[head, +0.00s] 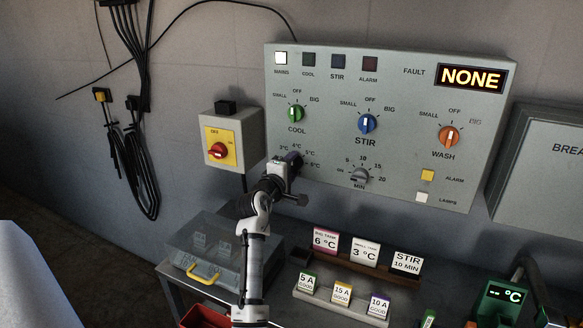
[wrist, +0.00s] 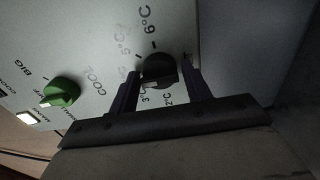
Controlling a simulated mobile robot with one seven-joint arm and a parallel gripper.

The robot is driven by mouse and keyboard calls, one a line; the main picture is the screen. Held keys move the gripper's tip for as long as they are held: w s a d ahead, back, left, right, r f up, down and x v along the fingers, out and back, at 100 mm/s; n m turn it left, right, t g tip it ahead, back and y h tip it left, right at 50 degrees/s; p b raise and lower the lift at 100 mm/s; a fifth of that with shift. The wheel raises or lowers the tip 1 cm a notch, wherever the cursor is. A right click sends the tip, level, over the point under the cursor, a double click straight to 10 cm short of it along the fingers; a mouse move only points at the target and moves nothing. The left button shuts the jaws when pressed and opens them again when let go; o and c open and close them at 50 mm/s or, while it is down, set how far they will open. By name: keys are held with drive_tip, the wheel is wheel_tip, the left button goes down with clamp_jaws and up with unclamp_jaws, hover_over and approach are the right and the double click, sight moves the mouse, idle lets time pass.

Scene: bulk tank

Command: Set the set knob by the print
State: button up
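The set knob (wrist: 158,70) is black and sits on the panel's temperature scale, with 2°C, 3°C, 5°C and 6°C readable around it in the wrist view. A paler patch shows on its side towards 3°C; I cannot tell the pointer surely. My gripper (wrist: 160,72) has one finger on each side of the knob, with slight gaps apparent. In the head view my gripper (head: 292,160) is at the panel's lower left and mostly hides the knob. Printed cards stand on the bench: pink-topped 6°C card (head: 325,241), small tank 3°C card (head: 365,251), STIR 10 MIN card (head: 406,262).
A red-and-yellow switch box (head: 232,137) is left of my gripper. The fault display (head: 471,78) reads NONE.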

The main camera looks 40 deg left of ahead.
drive_tip(key=c, duration=0.6)
drive_tip(key=shift+c, duration=0.2)
drive_tip(key=shift+f+m+b, duration=0.15)
drive_tip(key=shift+m+b, duration=0.15)
drive_tip(key=shift+b, duration=0.15)
drive_tip(key=shift+m+b, duration=6.65)
drive_tip(key=shift+m, duration=1.95)
drive_tip(key=o, duration=1)
drive_tip(key=shift+c, duration=0.2)
